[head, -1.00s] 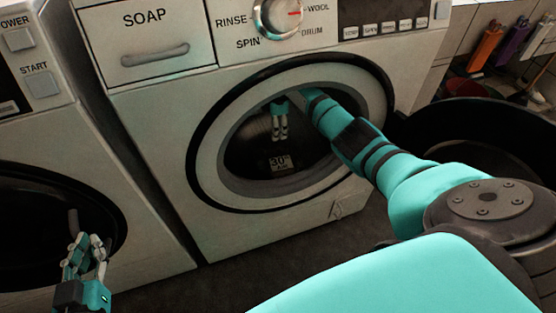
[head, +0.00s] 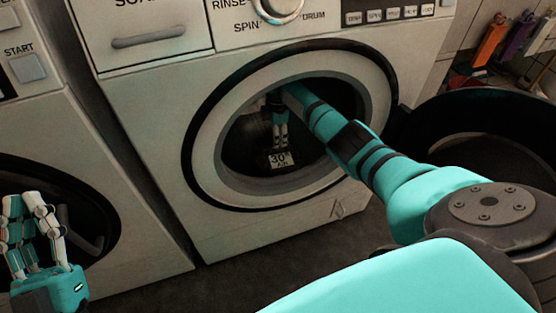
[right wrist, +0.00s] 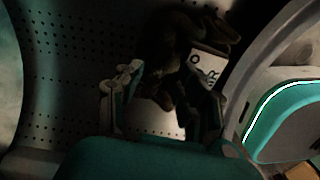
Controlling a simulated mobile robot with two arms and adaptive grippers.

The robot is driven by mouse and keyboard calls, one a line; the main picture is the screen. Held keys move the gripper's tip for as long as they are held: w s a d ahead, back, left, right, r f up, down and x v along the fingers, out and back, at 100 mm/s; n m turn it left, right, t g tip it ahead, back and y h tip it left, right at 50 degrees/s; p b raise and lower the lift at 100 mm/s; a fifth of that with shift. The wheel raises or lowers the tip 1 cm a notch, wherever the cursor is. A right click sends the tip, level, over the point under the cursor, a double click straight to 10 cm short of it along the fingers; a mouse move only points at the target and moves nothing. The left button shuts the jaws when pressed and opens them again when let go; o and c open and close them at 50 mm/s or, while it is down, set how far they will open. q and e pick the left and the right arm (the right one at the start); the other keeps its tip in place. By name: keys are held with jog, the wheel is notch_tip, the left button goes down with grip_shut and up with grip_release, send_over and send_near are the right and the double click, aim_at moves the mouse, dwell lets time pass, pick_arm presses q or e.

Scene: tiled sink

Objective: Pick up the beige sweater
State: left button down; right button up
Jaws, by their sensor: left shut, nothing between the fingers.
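No clearly beige sweater shows. A dark, shaded bundle (right wrist: 168,38) lies in the drum in the right wrist view; I cannot tell if it is the sweater. A pale label marked 30° (head: 281,158) is in the drum, and a pale label also shows beside the bundle in the right wrist view (right wrist: 208,66). My right gripper (head: 280,143) is inside the drum, pointing down just above the label. In the right wrist view its fingers (right wrist: 160,95) are apart, with a pale patch between them. My left gripper (head: 32,205) is shut and empty at the lower left.
The middle washing machine (head: 140,140) has an open round doorway with a pale rim (head: 216,160) around my right arm. Another washer's dark door (head: 85,195) is behind my left gripper. A large black tub (head: 490,110) stands at the right, with bottles (head: 490,38) behind it.

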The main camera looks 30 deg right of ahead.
jog(key=shift+f, duration=0.6)
pick_arm(q)
jog(key=shift+s+a+r+t+h, duration=0.1)
jog(key=shift+s+r+t+h, duration=0.3)
jog(key=shift+s+r+t, duration=0.5)
jog(key=shift+r, duration=0.1)
pick_arm(e)
jog(key=shift+c, duration=0.4)
grip_shut()
